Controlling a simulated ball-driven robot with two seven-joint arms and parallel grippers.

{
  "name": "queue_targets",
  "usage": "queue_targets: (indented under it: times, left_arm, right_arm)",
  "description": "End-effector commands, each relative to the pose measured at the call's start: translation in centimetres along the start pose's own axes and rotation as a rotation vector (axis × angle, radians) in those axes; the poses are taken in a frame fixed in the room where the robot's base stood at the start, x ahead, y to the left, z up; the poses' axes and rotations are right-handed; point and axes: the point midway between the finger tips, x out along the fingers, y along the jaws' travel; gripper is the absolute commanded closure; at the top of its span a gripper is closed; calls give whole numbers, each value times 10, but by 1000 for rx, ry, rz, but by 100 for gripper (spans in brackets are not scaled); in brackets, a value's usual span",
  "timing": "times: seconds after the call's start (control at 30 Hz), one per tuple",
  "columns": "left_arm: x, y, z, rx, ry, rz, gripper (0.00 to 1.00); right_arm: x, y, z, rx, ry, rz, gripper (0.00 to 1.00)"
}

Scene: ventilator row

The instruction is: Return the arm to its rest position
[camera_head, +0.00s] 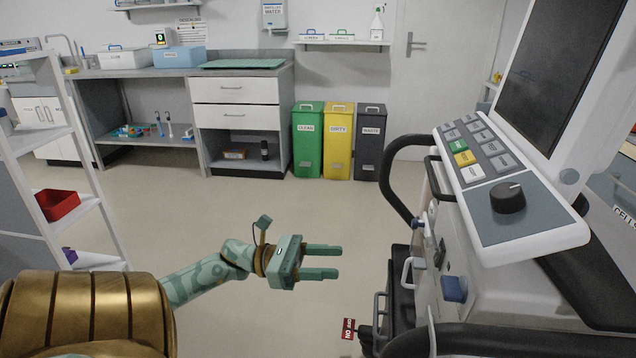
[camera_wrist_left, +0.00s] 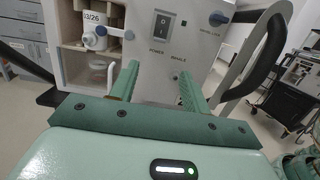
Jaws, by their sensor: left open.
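My left gripper (camera_head: 322,262) is open and empty, held in mid-air over the floor with its two green fingers pointing right. It is to the left of the ventilator (camera_head: 470,290), apart from its side in the head view. My right gripper is not in view.
The ventilator's black handle (camera_head: 388,170) and control panel with a dial (camera_head: 508,197) stand at the right. A white shelf rack (camera_head: 95,185) with a red bin (camera_head: 58,204) is at the left. Clean, dirty and waste bins (camera_head: 338,140) stand at the back. The middle floor is clear.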

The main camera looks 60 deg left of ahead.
Motion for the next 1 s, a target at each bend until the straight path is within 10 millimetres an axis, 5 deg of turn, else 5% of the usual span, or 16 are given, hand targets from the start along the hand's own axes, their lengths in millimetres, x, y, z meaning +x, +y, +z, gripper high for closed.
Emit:
queue_targets:
  times: [0.83, 1.0]
  left_arm:
    - [-10, 2, -1, -66, 5, 9, 53]
    - [-28, 49, -28, -454, 27, 276, 53]
  right_arm:
    - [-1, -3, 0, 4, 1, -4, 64]
    - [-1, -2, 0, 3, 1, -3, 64]
